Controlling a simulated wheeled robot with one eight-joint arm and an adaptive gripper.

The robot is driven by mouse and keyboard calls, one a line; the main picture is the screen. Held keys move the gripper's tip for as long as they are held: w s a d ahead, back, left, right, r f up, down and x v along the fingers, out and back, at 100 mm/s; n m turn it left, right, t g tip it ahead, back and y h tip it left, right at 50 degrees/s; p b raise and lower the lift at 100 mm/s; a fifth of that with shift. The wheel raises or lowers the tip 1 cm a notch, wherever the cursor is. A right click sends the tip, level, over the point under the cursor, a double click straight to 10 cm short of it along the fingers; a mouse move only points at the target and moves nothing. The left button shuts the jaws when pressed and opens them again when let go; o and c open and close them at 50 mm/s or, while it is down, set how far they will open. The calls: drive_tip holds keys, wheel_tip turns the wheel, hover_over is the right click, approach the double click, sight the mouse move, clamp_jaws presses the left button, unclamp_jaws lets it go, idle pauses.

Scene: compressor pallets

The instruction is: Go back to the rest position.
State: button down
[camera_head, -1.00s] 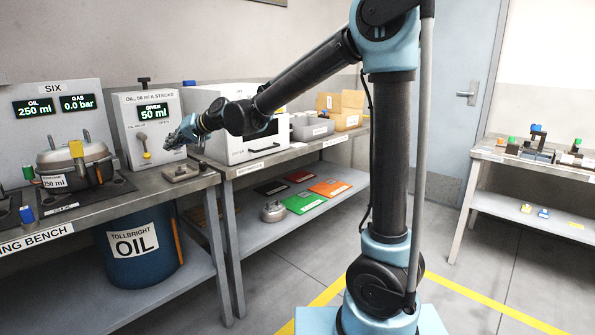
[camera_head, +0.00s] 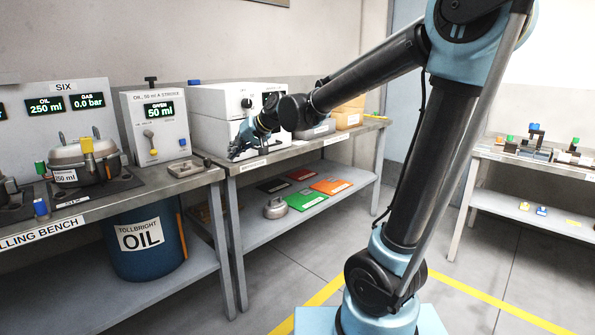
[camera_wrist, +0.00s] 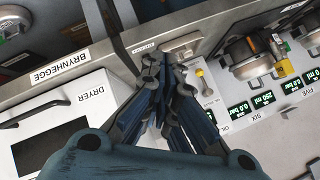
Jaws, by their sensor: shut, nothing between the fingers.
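My gripper (camera_head: 236,152) hangs in the air in front of the white dryer box, near the gap between the two benches. It is shut and empty. In the wrist view my gripper (camera_wrist: 165,62) shows with its fingertips together, over the bench edge, with the dryer (camera_wrist: 55,120) to its left and the oil dispenser's lever (camera_wrist: 203,82) to its right. My arm reaches from the upper right down to the gripper.
The filling bench (camera_head: 75,217) holds a round metal compressor (camera_head: 90,157), the oil dispenser (camera_head: 155,125) and a small metal tray (camera_head: 185,168). An oil drum (camera_head: 145,245) stands below. Coloured plates lie on the lower shelf (camera_head: 250,225). Another table (camera_head: 550,165) stands at the right.

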drive_tip(key=s+d+f+h, duration=0.1)
drive_tip(key=s+d+f, duration=0.1)
drive_tip(key=d, duration=0.4)
drive_tip(key=s+d+f+h, duration=0.1)
drive_tip(key=d+f, duration=0.1)
drive_tip(key=d, duration=0.5)
drive_tip(key=s+d+f+m+h, duration=0.1)
drive_tip(key=s+d+f+h, duration=0.1)
drive_tip(key=s+d+f, duration=0.3)
drive_tip(key=s+d+f+m+g+h, duration=0.1)
drive_tip(key=s+d+f+h, duration=0.1)
drive_tip(key=s+d+f, duration=0.3)
drive_tip(key=s+d+f+m+g+h, duration=0.1)
drive_tip(key=s+d+f+m+h, duration=0.1)
drive_tip(key=s+d+f, duration=0.4)
drive_tip(key=s+d+h, duration=0.1)
drive_tip(key=s+d, duration=0.4)
drive_tip(key=d, duration=0.6)
drive_tip(key=shift+s+d, duration=0.25)
drive_tip(key=shift+s, duration=0.05)
drive_tip(key=shift+f, duration=0.1)
